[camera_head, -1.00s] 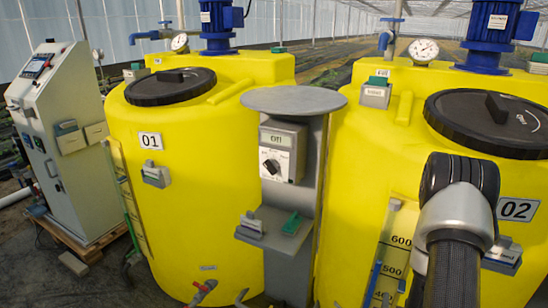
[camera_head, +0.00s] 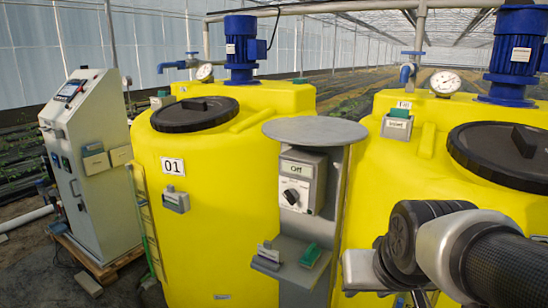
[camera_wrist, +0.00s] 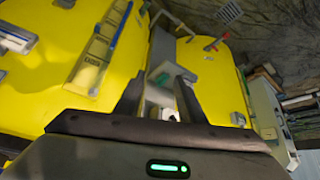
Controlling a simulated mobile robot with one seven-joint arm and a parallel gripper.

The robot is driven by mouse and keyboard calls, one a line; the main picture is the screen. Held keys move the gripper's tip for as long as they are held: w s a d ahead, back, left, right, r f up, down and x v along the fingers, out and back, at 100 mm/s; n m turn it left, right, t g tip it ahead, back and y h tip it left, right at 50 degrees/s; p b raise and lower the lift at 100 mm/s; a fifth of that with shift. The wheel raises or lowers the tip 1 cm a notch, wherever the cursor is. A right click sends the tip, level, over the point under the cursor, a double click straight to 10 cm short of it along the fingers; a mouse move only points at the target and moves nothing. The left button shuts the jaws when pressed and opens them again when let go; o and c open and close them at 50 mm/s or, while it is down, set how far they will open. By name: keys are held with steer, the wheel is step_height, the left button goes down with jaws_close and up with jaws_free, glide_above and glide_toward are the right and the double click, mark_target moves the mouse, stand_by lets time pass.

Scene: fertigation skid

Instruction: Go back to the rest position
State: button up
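My gripper (camera_wrist: 156,84) shows in the wrist view, its two dark fingers spread apart with nothing held between them. Beyond the gap is the grey post (camera_wrist: 164,48) between the tanks, with its shelf and a small green-topped piece; the fingers look clear of these, though the depth is hard to judge. In the head view my black and silver arm crosses the lower right, in front of yellow tank 02 (camera_head: 388,195).
Yellow tank 01 (camera_head: 215,235) stands left of the post. The post carries a switch box (camera_head: 301,180) reading "Off" and a shelf (camera_head: 290,268) with grey and green pieces. A white control cabinet (camera_head: 95,165) stands at far left. Bare floor shows at lower left.

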steer(key=s+a+r, duration=0.2)
steer(key=s+r, duration=0.1)
steer(key=s, duration=0.4)
step_height(320, 180, up, 12)
steer(key=g+p, duration=0.1)
steer(key=p, duration=1.1)
steer(key=shift+f+n, duration=0.15)
steer(key=shift+n, duration=0.25)
